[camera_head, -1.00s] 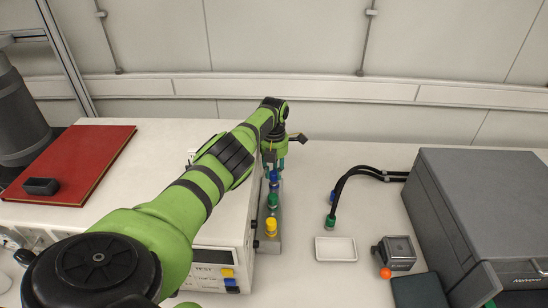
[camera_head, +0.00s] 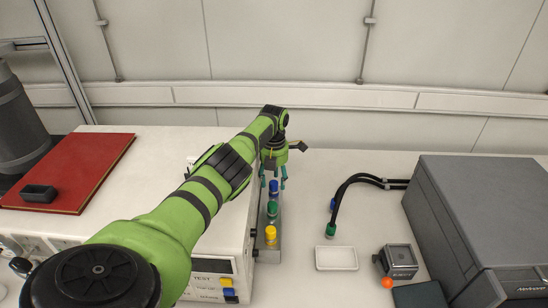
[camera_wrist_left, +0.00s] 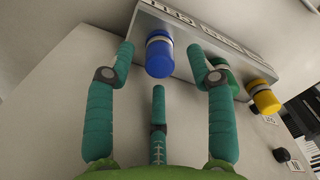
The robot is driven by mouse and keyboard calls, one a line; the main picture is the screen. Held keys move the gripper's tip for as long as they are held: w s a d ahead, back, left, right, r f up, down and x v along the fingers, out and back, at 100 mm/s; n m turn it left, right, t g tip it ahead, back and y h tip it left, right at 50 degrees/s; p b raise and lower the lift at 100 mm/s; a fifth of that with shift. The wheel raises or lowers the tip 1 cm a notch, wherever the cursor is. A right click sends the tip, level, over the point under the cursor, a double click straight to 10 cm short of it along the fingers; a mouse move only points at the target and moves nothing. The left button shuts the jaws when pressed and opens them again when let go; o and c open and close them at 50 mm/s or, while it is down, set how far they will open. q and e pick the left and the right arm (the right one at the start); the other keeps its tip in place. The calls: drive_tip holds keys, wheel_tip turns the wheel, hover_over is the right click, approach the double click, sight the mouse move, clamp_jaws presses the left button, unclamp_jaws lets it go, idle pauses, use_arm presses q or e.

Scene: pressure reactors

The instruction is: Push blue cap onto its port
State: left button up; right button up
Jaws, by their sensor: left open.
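The blue cap (camera_head: 273,187) is at the far end of a row of caps on a narrow grey metal block (camera_head: 268,252). In the left wrist view the blue cap (camera_wrist_left: 159,58) sits at a silver collar on the block's face; how fully it is seated I cannot tell. My left gripper (camera_head: 273,178) is open, with its teal fingers spread around and just above the blue cap. In the wrist view two fingertips lie either side of the cap and a third finger is below it, apart from it. My right gripper is not in view.
A green cap (camera_head: 272,208) and a yellow cap (camera_head: 270,233) follow on the same block. The white test instrument (camera_head: 215,255) stands close on the left. A white tray (camera_head: 336,258), black hoses (camera_head: 345,187) and a grey machine (camera_head: 480,215) are to the right.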

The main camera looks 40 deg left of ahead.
use_arm(q)
wheel_tip(320, 180, up, 11)
drive_tip(key=shift+r, duration=0.15)
idle(0.8)
